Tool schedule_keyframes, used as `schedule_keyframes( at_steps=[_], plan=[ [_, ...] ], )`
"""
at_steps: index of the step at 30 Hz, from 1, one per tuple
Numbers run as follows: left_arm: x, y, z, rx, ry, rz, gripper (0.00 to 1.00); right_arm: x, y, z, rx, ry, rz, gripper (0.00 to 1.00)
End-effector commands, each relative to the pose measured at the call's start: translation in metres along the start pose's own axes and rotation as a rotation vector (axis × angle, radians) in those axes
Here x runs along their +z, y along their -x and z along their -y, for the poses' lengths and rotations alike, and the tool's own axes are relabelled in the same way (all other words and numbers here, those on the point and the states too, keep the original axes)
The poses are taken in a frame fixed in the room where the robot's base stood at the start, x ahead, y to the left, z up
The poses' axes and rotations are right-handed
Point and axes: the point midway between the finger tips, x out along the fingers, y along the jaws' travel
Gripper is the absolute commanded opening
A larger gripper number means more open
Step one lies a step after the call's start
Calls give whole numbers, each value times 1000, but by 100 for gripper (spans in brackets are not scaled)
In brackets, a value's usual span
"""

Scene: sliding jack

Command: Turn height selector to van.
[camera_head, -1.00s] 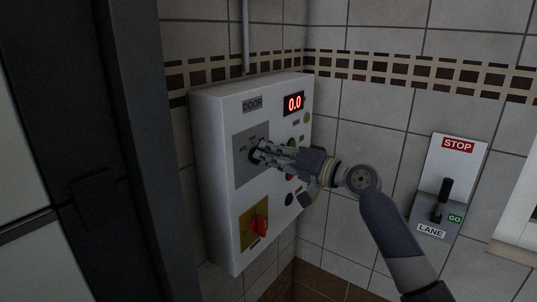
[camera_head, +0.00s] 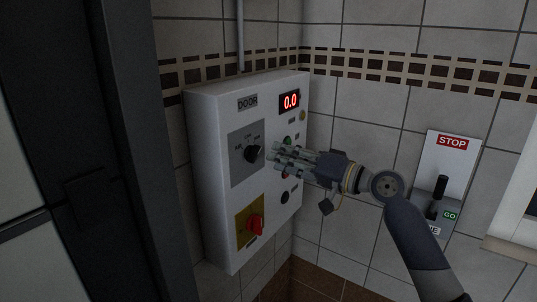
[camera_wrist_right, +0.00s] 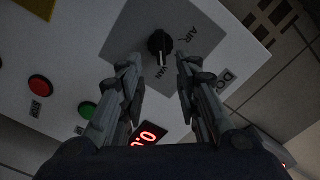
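The height selector is a black knob (camera_head: 251,153) on a grey plate (camera_head: 241,170) on the white control box. It also shows in the right wrist view (camera_wrist_right: 160,46), where its pale mark runs straight toward the VAN label (camera_wrist_right: 160,72). An AIR label (camera_wrist_right: 182,34) is beside it. My right gripper (camera_head: 276,159) is just right of the knob, apart from it. In the right wrist view its two fingers (camera_wrist_right: 157,62) are spread with nothing between them. My left gripper is out of view.
The box (camera_head: 214,190) carries a red 0.0 display (camera_head: 290,101), several buttons and a red switch (camera_head: 255,225) on a yellow plate. A STOP/GO lane lever (camera_head: 439,190) is on the tiled wall at right. A dark frame (camera_head: 115,150) stands at left.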

Motion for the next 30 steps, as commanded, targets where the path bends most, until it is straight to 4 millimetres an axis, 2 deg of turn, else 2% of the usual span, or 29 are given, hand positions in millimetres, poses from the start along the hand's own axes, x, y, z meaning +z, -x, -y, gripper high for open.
schedule_keyframes(
  at_steps=[3, 9, 14, 23, 26, 29, 30],
  plan=[
    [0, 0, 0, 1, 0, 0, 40, 0, 26, -1, 2, 0, 0, 31],
    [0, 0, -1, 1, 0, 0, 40, 0, 54, -1, 1, -2, -1, 31],
    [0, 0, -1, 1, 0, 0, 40, 0, 62, 0, -1, -1, 1, 31],
    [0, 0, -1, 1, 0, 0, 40, 1, 62, -2, 2, -3, 0, 31],
    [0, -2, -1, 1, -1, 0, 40, 6, 60, -22, 31, -16, -10, 31],
    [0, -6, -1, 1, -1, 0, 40, 19, 59, -70, 106, -40, -30, 31],
    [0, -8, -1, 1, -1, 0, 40, 27, 59, -96, 146, -51, -39, 31]
  ],
)
